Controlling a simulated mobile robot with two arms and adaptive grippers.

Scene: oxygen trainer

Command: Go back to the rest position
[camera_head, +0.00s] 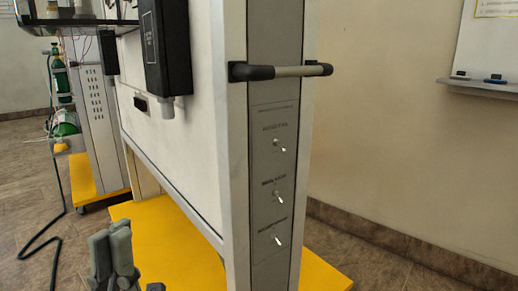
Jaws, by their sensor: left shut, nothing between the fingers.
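My left gripper (112,240) shows at the lower left of the head view. Its grey fingers point up and are shut with nothing between them. It appears in front of the yellow base (165,238) of the trainer cabinet and apart from the switch panel (273,190). My right gripper is not in view.
The tall cabinet fills the middle, with several small toggle switches and a handle (290,71) sticking out. A second unit (97,120) and green cylinders (63,105) stand at the left. A black hose (55,190) lies on the floor. A whiteboard (490,55) hangs at right.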

